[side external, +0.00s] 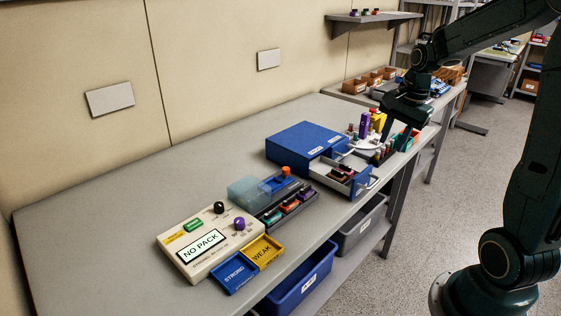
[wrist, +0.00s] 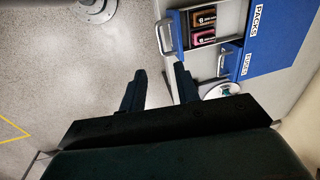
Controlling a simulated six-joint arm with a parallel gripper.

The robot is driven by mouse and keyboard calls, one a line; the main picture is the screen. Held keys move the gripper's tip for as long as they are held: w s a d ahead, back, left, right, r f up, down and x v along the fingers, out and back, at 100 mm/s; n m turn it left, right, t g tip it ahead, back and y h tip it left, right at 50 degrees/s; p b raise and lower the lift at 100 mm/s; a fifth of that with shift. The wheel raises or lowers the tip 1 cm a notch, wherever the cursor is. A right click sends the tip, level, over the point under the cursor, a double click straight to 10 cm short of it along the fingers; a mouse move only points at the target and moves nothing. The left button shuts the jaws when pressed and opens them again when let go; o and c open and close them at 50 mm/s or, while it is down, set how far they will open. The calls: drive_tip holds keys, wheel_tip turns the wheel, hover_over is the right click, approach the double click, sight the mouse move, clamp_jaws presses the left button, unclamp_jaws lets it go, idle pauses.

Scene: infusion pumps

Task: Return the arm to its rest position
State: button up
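My gripper (side external: 388,134) hangs from my arm at the far right part of the bench, close to the carousel and the open drawer. In the wrist view my gripper (wrist: 160,76) has its two dark fingers apart, with nothing between them but floor and bench edge. The pump panel (side external: 207,240) lies at the near left of the bench; its screen reads "NO PACK". My gripper is far from the panel.
A blue cabinet (side external: 300,143) has an open drawer (wrist: 215,60) holding packs. A round white stand (side external: 370,143) with coloured items is close to my gripper. A grey rack (side external: 290,208), a blue STRONG tray (side external: 232,272) and a yellow WEAK tray (side external: 265,250) are further left.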

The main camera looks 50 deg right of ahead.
drive_tip(key=shift+s+r, duration=0.1)
drive_tip(key=shift+r, duration=0.25)
drive_tip(key=s+a+r+n+t, duration=0.1)
drive_tip(key=s+a+r+n, duration=0.1)
drive_tip(key=a+r+n, duration=0.3)
drive_tip(key=s+a+r+n+t, duration=0.1)
drive_tip(key=s+a+n, duration=0.15)
drive_tip(key=a, duration=0.45)
drive_tip(key=s+a+n+t, duration=0.1)
drive_tip(key=s+a+n, duration=0.7)
drive_tip(key=n, duration=0.2)
drive_tip(key=shift+a+r+t, duration=0.25)
drive_tip(key=shift+a+t, duration=0.05)
drive_tip(key=shift+a, duration=0.1)
